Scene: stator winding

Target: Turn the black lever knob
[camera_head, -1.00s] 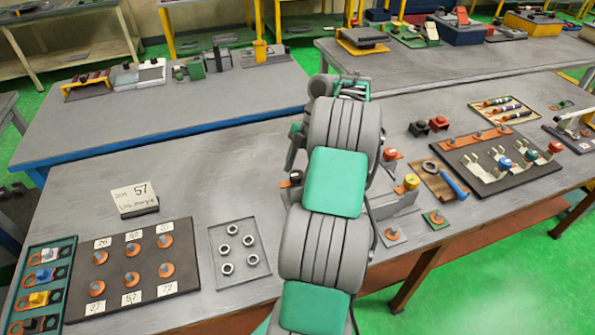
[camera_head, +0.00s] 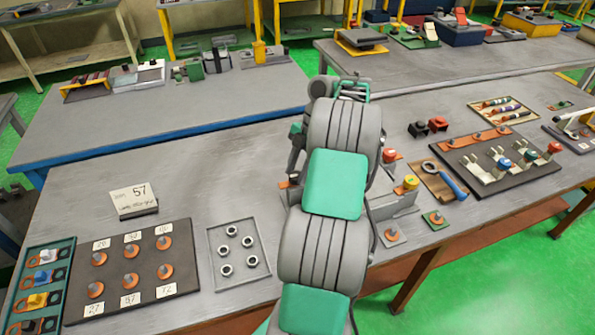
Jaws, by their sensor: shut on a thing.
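My arm rises through the middle of the view and hides much of the work spot. My gripper (camera_head: 294,172) points down at the left side of the arm, over the grey bench. It is shut on the black lever knob, which is mostly hidden by the gripper and the arm. A small orange-red part (camera_head: 284,185) shows at the bench beside the fingertips. The lever's turn angle cannot be read from here.
A card marked 57 (camera_head: 134,202), a dark board with orange posts (camera_head: 122,306) and a tray of nuts (camera_head: 248,287) lie to the left. A grey metal bracket (camera_head: 398,207) and a blue-handled tool (camera_head: 452,184) lie right of my arm.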

